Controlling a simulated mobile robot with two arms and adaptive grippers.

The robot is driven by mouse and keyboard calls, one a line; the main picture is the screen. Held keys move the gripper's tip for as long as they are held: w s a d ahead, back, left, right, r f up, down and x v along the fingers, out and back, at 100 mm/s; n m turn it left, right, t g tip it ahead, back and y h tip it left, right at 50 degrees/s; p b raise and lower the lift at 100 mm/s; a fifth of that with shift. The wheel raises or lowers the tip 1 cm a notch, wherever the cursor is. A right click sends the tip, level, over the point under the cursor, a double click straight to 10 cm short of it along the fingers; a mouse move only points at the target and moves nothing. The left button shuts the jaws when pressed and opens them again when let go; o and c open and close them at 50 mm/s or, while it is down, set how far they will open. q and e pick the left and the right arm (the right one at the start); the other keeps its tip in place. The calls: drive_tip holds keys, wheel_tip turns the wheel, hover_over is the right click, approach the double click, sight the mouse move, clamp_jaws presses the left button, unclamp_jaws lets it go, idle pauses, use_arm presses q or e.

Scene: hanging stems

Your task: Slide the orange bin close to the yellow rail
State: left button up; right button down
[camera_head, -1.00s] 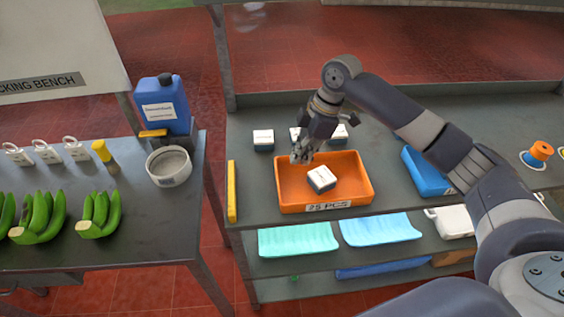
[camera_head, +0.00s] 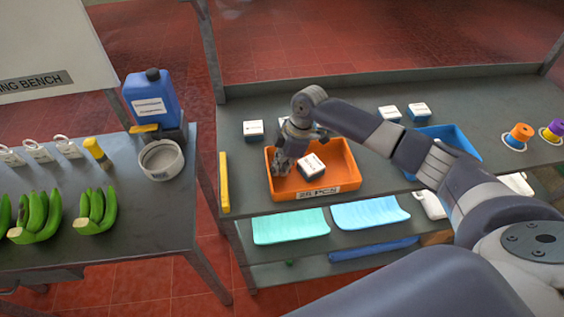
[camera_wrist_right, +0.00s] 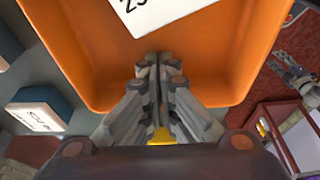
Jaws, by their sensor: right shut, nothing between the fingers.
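The orange bin (camera_head: 347,176) stands on the grey shelf top, its labelled front facing me. The yellow rail (camera_head: 224,182) lies to its left, with a narrow strip of bare shelf between them. One white-topped box (camera_head: 311,165) lies inside the bin. My right gripper (camera_head: 281,168) reaches down into the left part of the bin, left of that box. Its fingers are shut with nothing between them. In the right wrist view the shut fingertips (camera_wrist_right: 160,58) are against the orange bin (camera_wrist_right: 92,62); contact is unclear. My left gripper is not in view.
A white-topped box (camera_head: 253,129) stands behind the rail-side gap. A blue bin (camera_head: 450,137) stands to the right, partly behind my right arm. Teal and light blue trays (camera_head: 290,226) lie on the shelf below. The bench (camera_head: 150,215) at left holds bananas and a blue canister.

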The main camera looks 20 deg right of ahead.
drive_tip(key=shift+w+a, duration=0.1)
drive_tip(key=shift+a, duration=0.15)
drive_tip(key=a, duration=0.3)
drive_tip(key=w+a, duration=0.1)
drive_tip(key=a, duration=0.2)
drive_tip(key=w+a, duration=0.1)
drive_tip(key=a, duration=0.3)
drive_tip(key=shift+w+a, duration=0.1)
drive_tip(key=shift+w, duration=0.15)
drive_tip(key=shift+a, duration=0.25)
use_arm(q)
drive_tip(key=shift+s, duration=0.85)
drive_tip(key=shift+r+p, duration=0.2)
drive_tip(key=shift+p, duration=0.1)
use_arm(e)
drive_tip(key=shift+r, duration=0.2)
